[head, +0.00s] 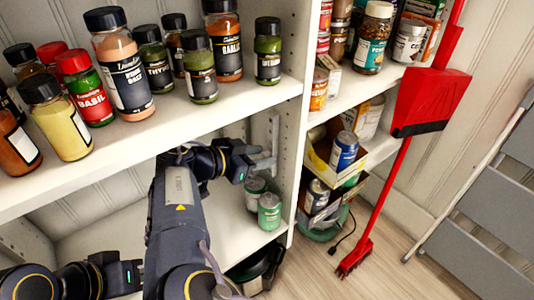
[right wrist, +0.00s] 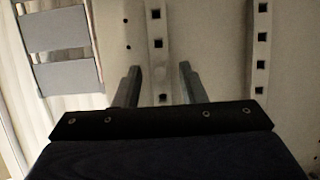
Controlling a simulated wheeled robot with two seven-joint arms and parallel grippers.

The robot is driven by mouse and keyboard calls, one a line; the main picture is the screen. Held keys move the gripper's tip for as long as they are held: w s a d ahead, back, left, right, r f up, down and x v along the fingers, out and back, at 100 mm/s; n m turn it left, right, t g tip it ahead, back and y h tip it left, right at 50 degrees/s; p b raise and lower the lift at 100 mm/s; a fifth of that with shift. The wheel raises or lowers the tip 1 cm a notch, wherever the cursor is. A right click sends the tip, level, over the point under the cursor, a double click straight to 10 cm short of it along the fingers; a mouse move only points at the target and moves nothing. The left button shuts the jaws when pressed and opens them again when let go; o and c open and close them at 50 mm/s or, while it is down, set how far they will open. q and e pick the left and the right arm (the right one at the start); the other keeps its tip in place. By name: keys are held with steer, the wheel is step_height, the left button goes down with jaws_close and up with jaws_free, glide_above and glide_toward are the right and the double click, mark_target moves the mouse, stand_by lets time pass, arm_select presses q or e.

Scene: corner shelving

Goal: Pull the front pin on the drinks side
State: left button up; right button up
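My right gripper (head: 264,160) reaches under the upper shelf board to the holed side panel (head: 296,125) between the two bays. I cannot make out a pin in either view. Drink cans (head: 269,211) stand on the lower board below the gripper. My left wrist shows at the lower left of the head view; its fingers are hidden.
Spice jars (head: 122,65) crowd the upper board (head: 150,130) above my right arm. The right bay holds jars and a carton (head: 320,150) with cans. A red dustpan (head: 432,100) and a grey step ladder (head: 490,200) stand at the right.

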stand_by(0.9)
jaws_close()
steer(key=shift+a, duration=0.15)
stand_by(0.4)
steer(key=shift+s+a, duration=0.55)
steer(key=shift+a, duration=0.25)
steer(key=shift+s+a, duration=0.6)
steer(key=shift+a, duration=0.2)
steer(key=shift+s+a, duration=0.55)
steer(key=shift+a, duration=0.25)
